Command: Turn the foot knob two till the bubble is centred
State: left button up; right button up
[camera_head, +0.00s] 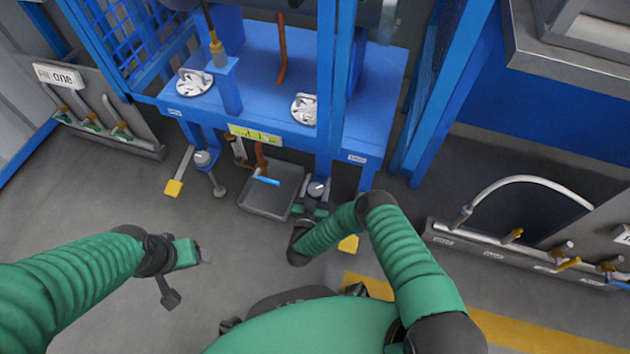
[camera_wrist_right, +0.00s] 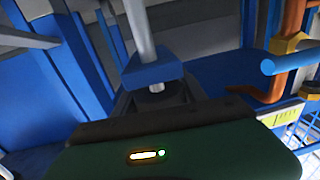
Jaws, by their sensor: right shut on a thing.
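A grey foot knob with a white mark (camera_head: 318,189) sits under the right front corner of the blue frame; I take it as foot knob two. My right gripper (camera_head: 318,207) is at this knob and shut on it. In the right wrist view the jaws (camera_wrist_right: 155,98) are below a blue block and metal stem, and the grip is partly hidden by the hand. A yellow-green level strip (camera_head: 255,135) is on the frame's front edge; its bubble is too small to tell. My left gripper (camera_head: 203,254) is over the floor, away from the frame; its jaw opening is unclear.
Another foot knob (camera_head: 203,158) is at the frame's left leg. A grey tray (camera_head: 270,203) lies between the feet, under a pipe with a blue handle (camera_head: 266,180). Hose racks stand at both sides.

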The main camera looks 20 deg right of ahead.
jog(key=m+g+h, duration=0.1)
jog(key=h, duration=0.1)
jog(key=m+g+h+b, duration=0.1)
jog(key=m, duration=0.1)
jog(key=shift+s+d+f+g+h, duration=0.2)
jog(key=shift+g+h, duration=0.1)
jog(key=shift+h, duration=0.1)
jog(key=shift+s+d+m+g+h+b, duration=0.15)
jog(key=shift+m+g+h+b, duration=0.55)
jog(key=shift+m+g+h, duration=0.3)
jog(key=m+g+h+b, duration=0.1)
jog(key=g, duration=0.1)
jog(key=m+g+h+b, duration=0.1)
jog(key=g+b, duration=0.1)
jog(key=s+m+g+h+b, duration=0.1)
jog(key=m+g, duration=0.1)
jog(key=shift+d+b, duration=0.25)
jog(key=shift+b, duration=0.05)
jog(key=shift+s+d+r+m+g+h+b, duration=0.1)
jog(key=shift+s+m+g+h+b, duration=0.05)
jog(key=shift+m+g+b, duration=0.5)
jog(key=shift+s+r+m+g+h+b, duration=0.15)
jog(key=shift+m+g+b, duration=0.25)
jog(key=shift+g, duration=0.45)
jog(key=o, duration=1.4)
jog(key=shift+w, duration=0.1)
jog(key=shift+c, duration=0.2)
